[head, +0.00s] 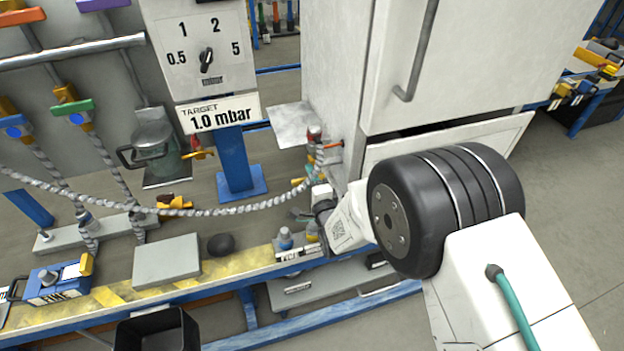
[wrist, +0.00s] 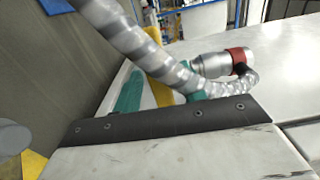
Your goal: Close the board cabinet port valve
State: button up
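The white cabinet (head: 338,75) stands right of the bench. At its lower left side is a small cluster of port fittings (head: 314,165), with a red-topped part and an orange piece; a ribbed grey hose runs to it. My gripper (head: 318,205) is low beside this cluster, small and partly hidden by my wrist. In the wrist view, the ribbed hose (wrist: 130,38) crosses in front of teal parts (wrist: 128,95) and a yellow piece (wrist: 158,45). A metal fitting with a red collar (wrist: 238,60) lies right of them. I cannot make out the fingers or the valve's position clearly.
A panel reading "TARGET 1.0 mbar" (head: 218,112) hangs under a dial (head: 206,60). Pipes with coloured handles (head: 72,107) stand at left. A grey plate (head: 167,261) and a dark round object (head: 220,244) lie on the bench. A black bin (head: 158,332) is in front.

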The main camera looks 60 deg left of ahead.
jog(key=v, duration=0.7)
jog(key=shift+d, duration=0.4)
jog(key=shift+s, duration=0.1)
